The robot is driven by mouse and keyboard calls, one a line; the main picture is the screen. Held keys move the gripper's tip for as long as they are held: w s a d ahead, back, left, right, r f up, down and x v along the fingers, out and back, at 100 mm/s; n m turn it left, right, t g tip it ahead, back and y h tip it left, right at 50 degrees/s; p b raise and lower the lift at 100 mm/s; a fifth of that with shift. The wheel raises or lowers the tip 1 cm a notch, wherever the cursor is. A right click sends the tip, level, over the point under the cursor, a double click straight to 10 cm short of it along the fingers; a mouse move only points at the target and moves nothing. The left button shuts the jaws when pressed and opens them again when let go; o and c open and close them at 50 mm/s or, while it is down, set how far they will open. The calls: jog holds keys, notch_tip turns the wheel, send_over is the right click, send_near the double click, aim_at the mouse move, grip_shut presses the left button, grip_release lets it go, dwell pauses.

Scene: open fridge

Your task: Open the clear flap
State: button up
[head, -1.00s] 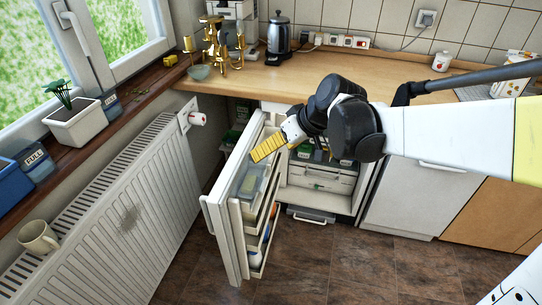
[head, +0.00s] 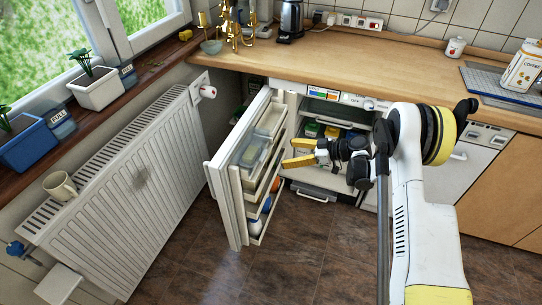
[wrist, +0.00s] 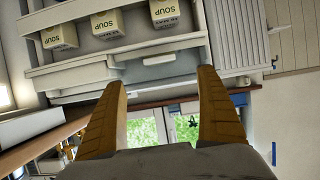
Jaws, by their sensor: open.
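The clear flap (head: 250,152) is a translucent cover on an upper compartment of the open fridge door (head: 230,188), on its inner side. It appears closed. In the wrist view, what looks like the same translucent compartment (wrist: 158,67) lies just beyond my fingertips, with the door upside down. My gripper (head: 288,153) has yellow fingers spread apart and empty, just right of the door's inner side. Both fingers also show in the wrist view (wrist: 160,78), one on each side of the picture's middle. I cannot tell whether a fingertip touches the flap.
Soup cartons (wrist: 110,24) stand in a door shelf. Bottles (head: 262,212) sit in the lower door shelf. The fridge interior (head: 330,118) is open behind my gripper. A radiator (head: 140,180) stands left of the door, and the worktop (head: 350,65) runs above. The floor in front is clear.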

aim_at(264, 154)
jog(key=b+x, duration=0.3)
jog(key=x, duration=0.7)
jog(key=shift+a, duration=0.15)
jog(key=c, duration=1.5)
